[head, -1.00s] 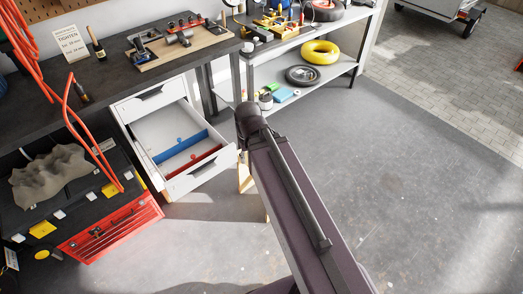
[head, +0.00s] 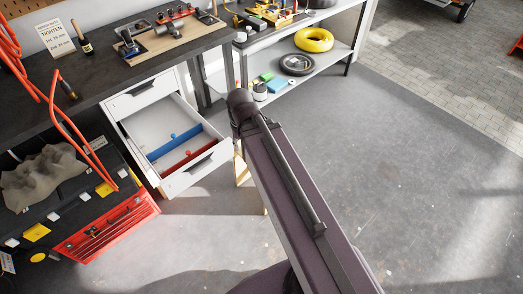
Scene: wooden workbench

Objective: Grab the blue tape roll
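I cannot make out a blue tape roll for certain in the head view. The open white drawer (head: 197,168) under the workbench holds a blue strip (head: 174,142) and a red strip (head: 190,156) across its inside. A small flat blue item (head: 281,86) lies on the shelf at the upper middle, next to a small white and dark round item (head: 260,91). My arm crosses the middle of the view in front of the drawer's right side. My gripper does not show.
The dark workbench (head: 104,82) carries a wooden board with tools (head: 170,38). The metal shelf unit (head: 340,52) holds a yellow ring (head: 314,40) and a dark wheel (head: 297,64). Grey floor (head: 420,170) is clear at right.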

